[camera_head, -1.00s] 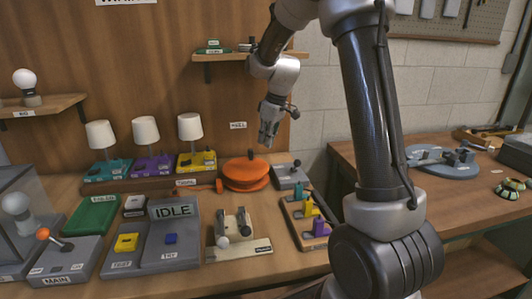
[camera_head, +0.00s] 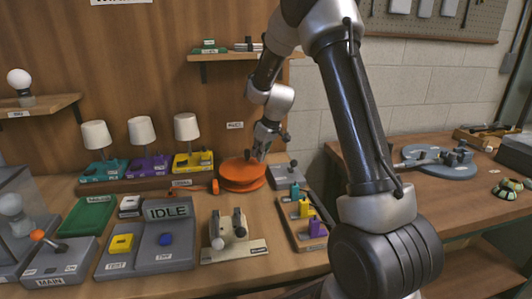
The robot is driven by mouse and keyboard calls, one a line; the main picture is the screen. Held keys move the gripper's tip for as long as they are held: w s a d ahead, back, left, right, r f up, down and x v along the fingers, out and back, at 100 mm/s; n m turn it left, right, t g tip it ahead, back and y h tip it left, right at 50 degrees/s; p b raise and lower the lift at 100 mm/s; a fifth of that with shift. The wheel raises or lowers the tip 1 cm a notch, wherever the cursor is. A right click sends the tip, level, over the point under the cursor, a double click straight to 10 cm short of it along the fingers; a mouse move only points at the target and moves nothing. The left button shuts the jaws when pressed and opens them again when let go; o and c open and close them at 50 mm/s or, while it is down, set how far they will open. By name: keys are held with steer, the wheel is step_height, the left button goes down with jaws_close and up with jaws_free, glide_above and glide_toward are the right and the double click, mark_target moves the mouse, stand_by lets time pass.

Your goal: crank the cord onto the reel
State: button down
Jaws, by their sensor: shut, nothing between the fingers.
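The orange reel (camera_head: 240,176) stands on the table below its wall label, to the right of the three lamps. My gripper (camera_head: 257,157) points down and is shut, with its fingertips at the reel's upper right side. The reel's crank knob is near or behind my fingertips, and I cannot tell whether they touch it. A small orange piece (camera_head: 215,187), perhaps the cord's end, sits at the reel's left.
A grey block with a lever (camera_head: 287,175) stands close to the reel's right. Three lamps on teal, purple and yellow bases (camera_head: 193,160) stand to the left. A tray of coloured parts (camera_head: 304,220) and a beige fixture (camera_head: 234,250) lie in front. A shelf (camera_head: 232,56) is above.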

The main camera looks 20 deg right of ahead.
steer(key=shift+w+a, duration=0.25)
steer(key=shift+w, duration=0.15)
steer(key=shift+w, duration=0.1)
steer(key=shift+w+a, duration=0.3)
steer(key=shift+w, duration=0.35)
